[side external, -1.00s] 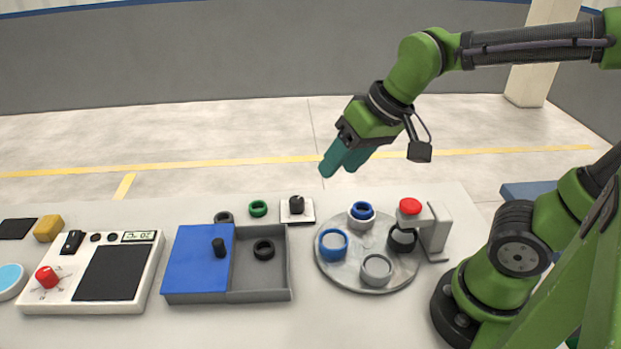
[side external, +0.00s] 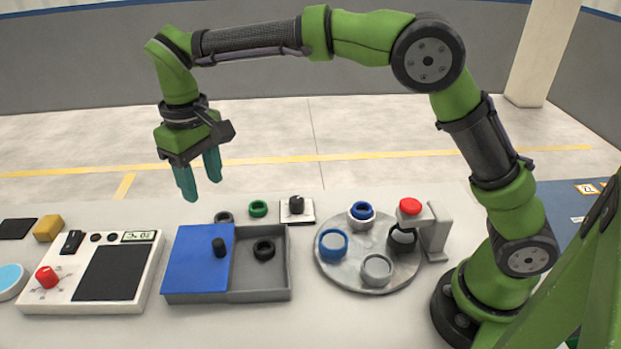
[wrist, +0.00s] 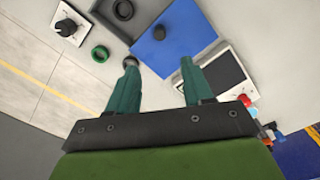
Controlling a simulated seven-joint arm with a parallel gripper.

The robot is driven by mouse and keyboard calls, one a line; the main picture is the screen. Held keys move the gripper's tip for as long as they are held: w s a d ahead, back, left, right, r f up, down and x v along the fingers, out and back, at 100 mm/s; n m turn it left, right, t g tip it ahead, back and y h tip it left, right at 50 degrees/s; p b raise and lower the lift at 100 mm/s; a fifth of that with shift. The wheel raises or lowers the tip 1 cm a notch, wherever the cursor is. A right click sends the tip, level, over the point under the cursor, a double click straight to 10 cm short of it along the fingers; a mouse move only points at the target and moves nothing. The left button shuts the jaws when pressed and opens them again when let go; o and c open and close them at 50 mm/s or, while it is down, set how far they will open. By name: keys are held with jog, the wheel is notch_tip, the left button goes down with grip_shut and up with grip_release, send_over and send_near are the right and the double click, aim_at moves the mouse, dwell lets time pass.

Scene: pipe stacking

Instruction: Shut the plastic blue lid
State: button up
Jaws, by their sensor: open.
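The blue lid (side external: 190,268) covers the left half of a grey box (side external: 262,296) on the table. A black knob (side external: 219,247) stands upright on the lid near its right edge. The right half of the box is uncovered, with a black ring (side external: 263,250) inside. My gripper (side external: 203,188) is open and empty, pointing down above and behind the lid, clear of it. In the wrist view the lid (wrist: 172,40) and its knob (wrist: 159,33) lie beyond my two teal fingers (wrist: 158,66).
A scale-like panel (side external: 105,270) with a red knob (side external: 46,277) stands left of the box. A grey ring (side external: 224,218), a green ring (side external: 258,208) and a black knob on a white base (side external: 297,205) lie behind it. A round plate (side external: 340,278) with several rings stands right.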

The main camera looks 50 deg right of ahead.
aim_at(218, 241)
notch_tip(218, 241, down, 16)
jog(key=shift+r, duration=0.1)
dwell(0.4)
grip_shut()
